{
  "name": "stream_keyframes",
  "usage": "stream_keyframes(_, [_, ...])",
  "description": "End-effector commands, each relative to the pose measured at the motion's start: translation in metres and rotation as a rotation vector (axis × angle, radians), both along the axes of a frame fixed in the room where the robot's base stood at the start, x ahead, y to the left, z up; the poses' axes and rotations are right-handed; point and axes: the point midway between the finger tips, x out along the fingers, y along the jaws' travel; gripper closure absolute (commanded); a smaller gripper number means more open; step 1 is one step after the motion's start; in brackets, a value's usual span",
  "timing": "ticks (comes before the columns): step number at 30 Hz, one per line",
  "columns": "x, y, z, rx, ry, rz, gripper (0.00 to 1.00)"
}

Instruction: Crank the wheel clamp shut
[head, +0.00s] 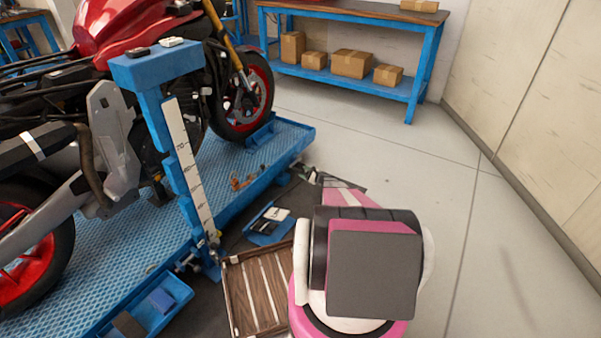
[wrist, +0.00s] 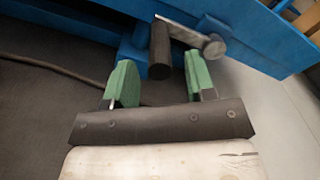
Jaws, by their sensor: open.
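In the wrist view, my gripper (wrist: 161,72) is open, with its two green fingers apart. A dark cylindrical crank handle (wrist: 160,48) stands in line with the gap between the fingers, near their tips. I cannot tell whether either finger touches it. A grey metal crank arm (wrist: 184,33) runs from the handle to a round hub (wrist: 214,46) at the right, in front of a blue frame (wrist: 255,40). In the head view, the wheel clamp (head: 262,131) appears as blue metal beside the motorcycle's front wheel (head: 243,100).
The red motorcycle (head: 120,30) stands on a blue lift platform (head: 225,190). A blue post with a white scale (head: 188,160) rises from its near side. A slatted wooden tray (head: 232,300) lies beside my arm. A workbench (head: 350,10) holds boxes behind. Floor at right is clear.

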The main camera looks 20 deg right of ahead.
Motion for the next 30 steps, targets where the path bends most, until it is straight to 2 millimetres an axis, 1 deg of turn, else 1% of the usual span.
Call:
stream_keyframes(1, [0.008, 0.006, -0.001, 0.000, 0.000, 0.001, 0.49])
stream_keyframes(6, [0.021, 0.016, -0.001, -0.001, 0.001, -0.001, 0.49])
stream_keyframes(15, [0.023, 0.018, 0.000, -0.001, 0.001, -0.001, 0.49])
stream_keyframes(17, [0.023, 0.018, 0.000, -0.001, 0.001, -0.001, 0.69])
stream_keyframes(18, [0.023, 0.018, 0.000, -0.001, 0.001, -0.001, 0.82])
stream_keyframes(20, [0.023, 0.018, 0.000, -0.001, 0.001, -0.001, 1.00])
stream_keyframes(30, [0.023, 0.018, 0.003, 0.023, 0.019, -0.001, 1.00])
